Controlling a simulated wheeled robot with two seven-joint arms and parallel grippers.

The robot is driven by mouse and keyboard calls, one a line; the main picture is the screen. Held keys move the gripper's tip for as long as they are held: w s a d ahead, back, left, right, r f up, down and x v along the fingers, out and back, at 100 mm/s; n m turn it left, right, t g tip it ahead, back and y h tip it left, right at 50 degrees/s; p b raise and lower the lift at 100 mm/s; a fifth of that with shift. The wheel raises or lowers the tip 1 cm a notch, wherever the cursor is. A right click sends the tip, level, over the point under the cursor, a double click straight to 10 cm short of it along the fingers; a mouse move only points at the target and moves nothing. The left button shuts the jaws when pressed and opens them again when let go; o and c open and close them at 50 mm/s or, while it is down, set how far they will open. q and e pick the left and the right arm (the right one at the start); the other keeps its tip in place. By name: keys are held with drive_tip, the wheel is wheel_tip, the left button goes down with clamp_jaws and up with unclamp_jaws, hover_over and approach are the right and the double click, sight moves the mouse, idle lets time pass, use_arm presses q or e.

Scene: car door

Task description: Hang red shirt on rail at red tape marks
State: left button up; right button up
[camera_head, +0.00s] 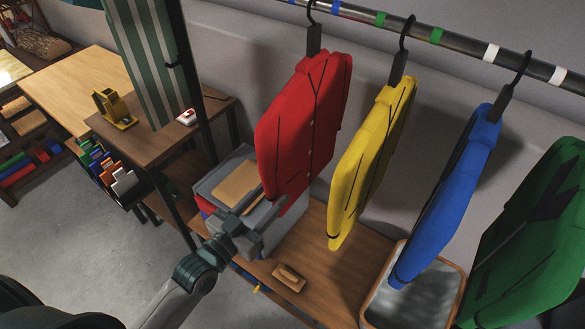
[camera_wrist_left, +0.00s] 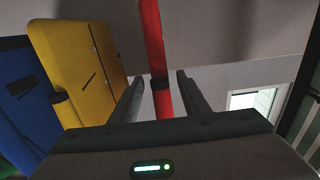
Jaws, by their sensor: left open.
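The red shirt (camera_head: 302,125) hangs by a black hook from the metal rail (camera_head: 465,45), leftmost of the row in the head view. My left gripper (camera_head: 264,214) is at the shirt's lower left edge. In the left wrist view, the red shirt (camera_wrist_left: 153,45) shows as a narrow upright strip between the two open fingers of my left gripper (camera_wrist_left: 159,78), with gaps on both sides. Blue, green and white tape marks show on the rail; I see no clear red ones. My right gripper is not in view.
A yellow shirt (camera_head: 372,163), a blue shirt (camera_head: 448,195) and a green shirt (camera_head: 535,235) hang to the right. Below are a grey box (camera_head: 225,180), a wooden brush (camera_head: 289,278) and a metal tray (camera_head: 455,300) on a bench. A dark post (camera_head: 190,95) stands left.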

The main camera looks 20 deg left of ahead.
sight(293, 169)
use_arm(q)
drive_tip(key=p+x, duration=0.2)
drive_tip(key=x, duration=0.6)
drive_tip(key=shift+w, duration=0.1)
drive_tip(key=shift+p+x, duration=0.3)
drive_tip(key=shift+x, duration=0.6)
clamp_jaws()
drive_tip(key=shift+r+p, duration=0.35)
drive_tip(key=shift+p, duration=0.15)
